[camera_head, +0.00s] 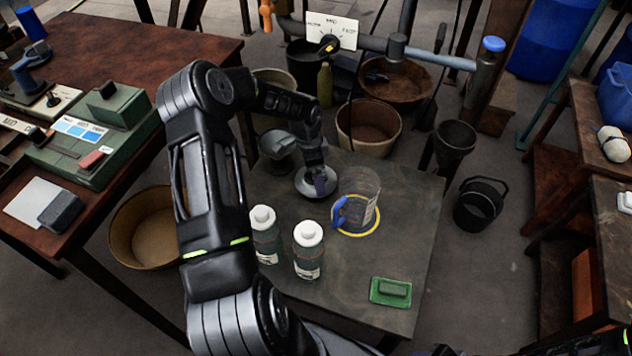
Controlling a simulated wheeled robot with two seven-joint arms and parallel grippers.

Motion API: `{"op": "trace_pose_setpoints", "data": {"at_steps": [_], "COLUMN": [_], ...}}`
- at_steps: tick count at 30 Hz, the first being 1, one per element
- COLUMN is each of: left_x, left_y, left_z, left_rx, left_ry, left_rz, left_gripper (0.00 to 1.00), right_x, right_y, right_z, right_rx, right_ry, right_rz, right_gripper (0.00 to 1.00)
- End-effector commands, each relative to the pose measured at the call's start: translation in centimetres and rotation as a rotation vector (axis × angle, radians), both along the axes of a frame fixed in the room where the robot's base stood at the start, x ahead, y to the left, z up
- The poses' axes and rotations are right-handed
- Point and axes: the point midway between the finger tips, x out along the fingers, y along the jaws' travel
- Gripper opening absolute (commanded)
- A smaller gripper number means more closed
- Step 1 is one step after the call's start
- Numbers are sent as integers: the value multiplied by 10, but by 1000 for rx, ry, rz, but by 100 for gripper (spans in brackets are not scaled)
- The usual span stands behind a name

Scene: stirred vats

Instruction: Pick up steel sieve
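A shallow round grey metal dish, which looks like the steel sieve (302,184), sits at the back of the dark table (400,240). My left arm reaches over from the left, and my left gripper (319,182) points down at the dish, its tips over or at the near right part. The gripper and wrist hide part of the dish. The fingers are too small and dark to show whether they are open or closed on the rim. A grey rounded cup-like thing (276,145) shows just behind and left of the wrist.
A clear jug with a blue handle (362,196) stands on a yellow ring, right of the dish. Two white-capped bottles (265,236) (308,252) stand in front. A green tray with a block (391,291) lies at front right. Buckets (368,128) stand behind the table.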

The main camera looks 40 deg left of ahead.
Motion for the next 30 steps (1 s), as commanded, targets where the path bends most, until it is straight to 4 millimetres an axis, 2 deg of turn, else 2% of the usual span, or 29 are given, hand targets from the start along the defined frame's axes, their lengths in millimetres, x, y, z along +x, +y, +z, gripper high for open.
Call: {"op": "trace_pose_setpoints", "data": {"at_steps": [2,24,30], "left_x": [0,0,0], "left_y": [0,0,0], "left_z": [0,0,0], "left_rx": [0,0,0], "left_ry": [0,0,0], "left_rz": [0,0,0], "left_gripper": [91,31,29], "right_x": [0,0,0], "right_y": [0,0,0], "right_z": [0,0,0], "right_rx": [0,0,0], "right_ry": [0,0,0], "right_rz": [0,0,0], "right_gripper": [36,36,36]}}
